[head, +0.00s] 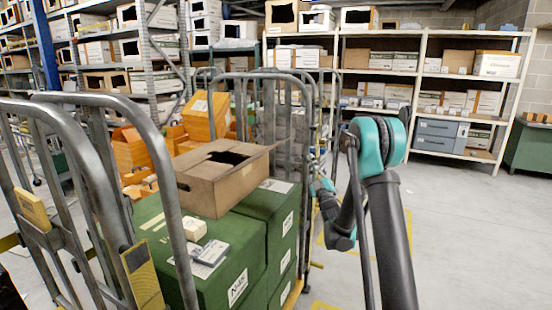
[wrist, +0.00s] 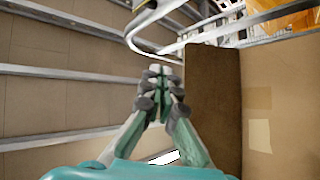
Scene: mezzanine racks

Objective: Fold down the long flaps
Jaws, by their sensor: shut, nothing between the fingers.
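An open cardboard box (head: 225,188) stands on green boxes in a roll cage in the head view. Its top shows a dark gap between brown flaps (head: 205,157), and a corner of cardboard sticks out at its right. How far each flap is folded is hard to tell. In the wrist view my gripper (wrist: 162,78) is shut and empty. A darker brown cardboard panel (wrist: 213,105) and a lighter taped face (wrist: 280,100) are just right of the fingers. In the head view my arm's end is at the cage's right side, right of the box.
The green boxes (head: 270,205) carry a small white carton (head: 194,228) and papers. Curved metal cage rails (head: 165,175) stand in front and around. Orange bins (head: 130,150) are behind. Loaded shelves (head: 440,65) line the back. The floor at right (head: 470,240) is clear.

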